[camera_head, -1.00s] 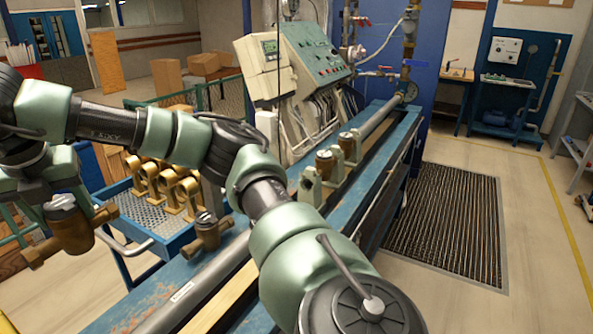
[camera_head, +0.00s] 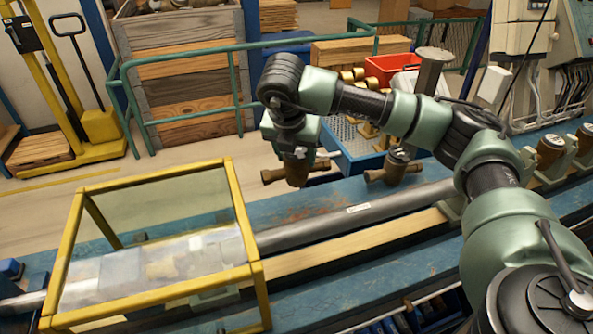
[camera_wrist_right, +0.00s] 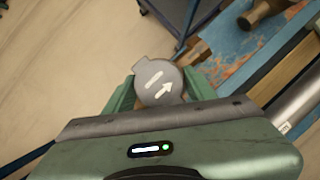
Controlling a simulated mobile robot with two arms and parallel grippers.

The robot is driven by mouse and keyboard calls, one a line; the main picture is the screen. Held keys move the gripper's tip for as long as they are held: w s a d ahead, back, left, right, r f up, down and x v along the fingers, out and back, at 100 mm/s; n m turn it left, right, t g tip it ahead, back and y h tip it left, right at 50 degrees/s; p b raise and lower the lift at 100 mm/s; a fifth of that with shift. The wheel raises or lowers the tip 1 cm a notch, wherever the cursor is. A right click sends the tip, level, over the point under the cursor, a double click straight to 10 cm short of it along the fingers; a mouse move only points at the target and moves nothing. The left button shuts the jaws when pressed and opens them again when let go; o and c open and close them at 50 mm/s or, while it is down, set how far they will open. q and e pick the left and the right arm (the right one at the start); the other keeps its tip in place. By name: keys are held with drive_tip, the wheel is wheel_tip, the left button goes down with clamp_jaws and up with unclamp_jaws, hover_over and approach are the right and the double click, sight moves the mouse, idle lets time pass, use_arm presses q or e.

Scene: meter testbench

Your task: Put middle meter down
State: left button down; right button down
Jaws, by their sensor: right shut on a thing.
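My right gripper (camera_head: 293,152) points down and is shut on a brownish bronze meter (camera_head: 288,173). In the head view the held meter appears in front of the blue bench's (camera_head: 310,204) back edge; its height above it is hard to judge. In the right wrist view the held meter's grey lid (camera_wrist_right: 157,84), with a white arrow and bar, sits between the jaws (camera_wrist_right: 158,92). A second, similar meter (camera_head: 394,169) stands on the bench to the right, behind the pipe (camera_head: 350,216). My left gripper is not in view.
Two more meters (camera_head: 550,150) (camera_head: 584,138) sit in the line at right. A yellow-framed clear box (camera_head: 245,235) covers the bench's left part. A blue tray (camera_head: 352,150) of brass parts and a red bin (camera_head: 392,68) stand behind. Bench surface between box and second meter is free.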

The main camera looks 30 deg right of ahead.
sight(296, 174)
drive_tip(key=shift+w+f, duration=0.1)
drive_tip(key=shift+f, duration=0.6)
wheel_tip(296, 174, down, 4)
drive_tip(key=shift+r+p, duration=0.1)
drive_tip(key=shift+p, duration=0.4)
drive_tip(key=shift+f, duration=0.35)
drive_tip(key=c, duration=0.5)
unclamp_jaws()
